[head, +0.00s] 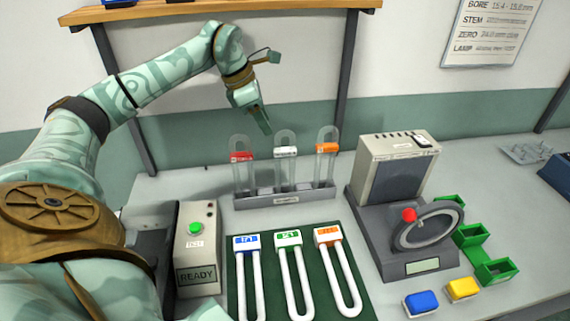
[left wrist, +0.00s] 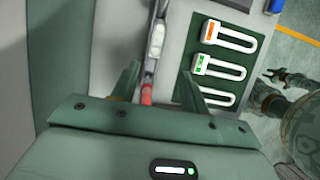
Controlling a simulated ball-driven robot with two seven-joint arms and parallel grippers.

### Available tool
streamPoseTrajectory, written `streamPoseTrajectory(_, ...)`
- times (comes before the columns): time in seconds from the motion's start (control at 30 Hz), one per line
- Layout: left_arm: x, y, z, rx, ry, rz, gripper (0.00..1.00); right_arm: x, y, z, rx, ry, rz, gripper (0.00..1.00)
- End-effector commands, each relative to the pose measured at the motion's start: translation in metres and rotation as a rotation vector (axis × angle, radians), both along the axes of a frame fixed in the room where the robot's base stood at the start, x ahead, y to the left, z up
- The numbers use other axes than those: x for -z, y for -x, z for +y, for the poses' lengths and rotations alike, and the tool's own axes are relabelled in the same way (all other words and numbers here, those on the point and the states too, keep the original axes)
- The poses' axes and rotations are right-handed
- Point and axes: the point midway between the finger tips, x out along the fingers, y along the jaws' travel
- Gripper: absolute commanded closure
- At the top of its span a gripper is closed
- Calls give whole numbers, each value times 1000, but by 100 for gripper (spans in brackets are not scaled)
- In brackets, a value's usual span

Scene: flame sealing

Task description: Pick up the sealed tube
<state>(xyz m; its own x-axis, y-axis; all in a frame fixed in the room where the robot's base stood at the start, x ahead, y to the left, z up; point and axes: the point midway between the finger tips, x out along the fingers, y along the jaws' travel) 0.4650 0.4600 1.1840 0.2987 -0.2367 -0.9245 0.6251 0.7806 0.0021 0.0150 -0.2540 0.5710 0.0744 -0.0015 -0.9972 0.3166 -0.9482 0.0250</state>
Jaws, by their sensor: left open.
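Three clear tubes with domed tops stand upright in a grey rack (head: 285,198): a red-banded tube (head: 242,157), a white-banded tube (head: 286,152) and an orange-banded tube (head: 326,148). I cannot tell from their tops which one is sealed. My left gripper (head: 265,128) hangs in the air above and behind the rack, near the red and white tubes, apart from them. In the left wrist view my left gripper (left wrist: 158,88) is open with nothing held; the red band (left wrist: 147,92) shows beyond the gap between its fingers.
A green mat (head: 262,285) holds white U-shaped pieces with blue, green and orange labels. A box with a green button (head: 195,230) reads READY. A grey machine with a dial (head: 425,232) stands right of the rack. Green trays (head: 495,270) and coloured blocks lie farther right.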

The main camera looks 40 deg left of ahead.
Motion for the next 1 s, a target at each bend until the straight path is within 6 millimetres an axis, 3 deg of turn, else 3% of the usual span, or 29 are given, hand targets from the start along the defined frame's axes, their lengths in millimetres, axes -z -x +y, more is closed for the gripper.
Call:
streamPoseTrajectory(0.03,15,-4,-4,2,2,4,55,3,1,-1,-1,2,3,64)
streamPoseTrajectory(0.13,34,-10,-9,2,4,3,55,5,1,-3,-2,5,4,64)
streamPoseTrajectory(0.43,59,-23,-16,0,4,-1,55,7,-4,-3,-2,4,-4,64)
streamPoseTrajectory(0.67,91,-40,-22,0,3,1,55,9,-4,0,-1,0,-4,64)
streamPoseTrajectory(0.97,97,-42,-24,0,1,-1,55,9,-4,6,-1,-8,-6,64)
streamPoseTrajectory(1.0,97,-42,-24,0,1,-1,64,9,-4,6,-1,-8,-6,64)
